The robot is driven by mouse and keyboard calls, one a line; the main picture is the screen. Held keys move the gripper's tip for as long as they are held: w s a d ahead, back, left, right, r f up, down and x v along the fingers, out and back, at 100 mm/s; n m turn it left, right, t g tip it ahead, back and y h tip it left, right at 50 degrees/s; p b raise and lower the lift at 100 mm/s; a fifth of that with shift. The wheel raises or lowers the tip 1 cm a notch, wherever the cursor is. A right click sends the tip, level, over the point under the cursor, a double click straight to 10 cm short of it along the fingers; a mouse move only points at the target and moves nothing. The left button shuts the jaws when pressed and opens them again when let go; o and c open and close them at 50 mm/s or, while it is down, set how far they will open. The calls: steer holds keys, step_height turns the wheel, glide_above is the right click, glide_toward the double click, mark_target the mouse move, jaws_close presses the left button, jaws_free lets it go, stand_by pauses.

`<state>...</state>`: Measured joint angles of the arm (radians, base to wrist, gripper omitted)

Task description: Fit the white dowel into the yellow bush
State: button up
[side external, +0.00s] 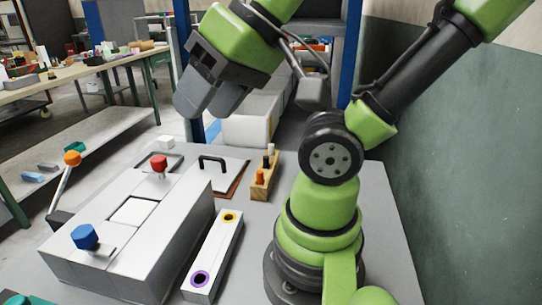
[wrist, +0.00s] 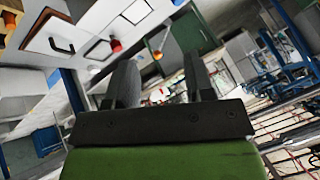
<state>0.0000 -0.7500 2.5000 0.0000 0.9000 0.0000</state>
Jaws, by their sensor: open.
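The white dowel (side external: 271,148) stands upright at the far end of a small wooden rack (side external: 263,186), behind a black dowel (side external: 266,161) and an orange dowel (side external: 260,176). The yellow bush (side external: 229,217) is a ring with a dark hole at the far end of a long white block (side external: 214,255). A purple bush (side external: 200,278) sits at its near end. My gripper (side external: 207,108) is open and empty, high above the bench, left of the rack and well apart from it. Its two fingers show in the wrist view (wrist: 160,78), with nothing between them.
A black handle (side external: 212,160) rises from a plate beside the rack. Bare grey bench (side external: 252,220) lies between block and rack.

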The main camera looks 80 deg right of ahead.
steer(key=w+d+f+m+g+h, duration=0.2)
steer(key=w+d+m, duration=0.3)
steer(key=d+m, duration=0.5)
steer(key=w+d+f+m+g+h, duration=0.1)
steer(key=w+d+f+m+g, duration=0.1)
steer(key=w+d+m, duration=0.55)
steer(key=s+d+f+m+g, duration=0.1)
steer(key=s+d+f+m, duration=0.3)
steer(key=d, duration=0.2)
steer(key=s+d+f+m+g, duration=0.1)
steer(key=s+d+f+m, duration=0.3)
steer(key=d, duration=0.3)
steer(key=s+d+f+m+g+y, duration=0.1)
steer(key=s+d+f+m, duration=0.3)
steer(key=d, duration=0.2)
steer(key=shift+d, duration=0.4)
glide_above(271, 144)
step_height(271, 144, down, 4)
steer(key=shift+a+f, duration=0.1)
steer(key=shift+f, duration=0.1)
step_height(271, 144, down, 6)
steer(key=shift+r, duration=0.15)
steer(key=shift+c, duration=0.5)
jaws_close()
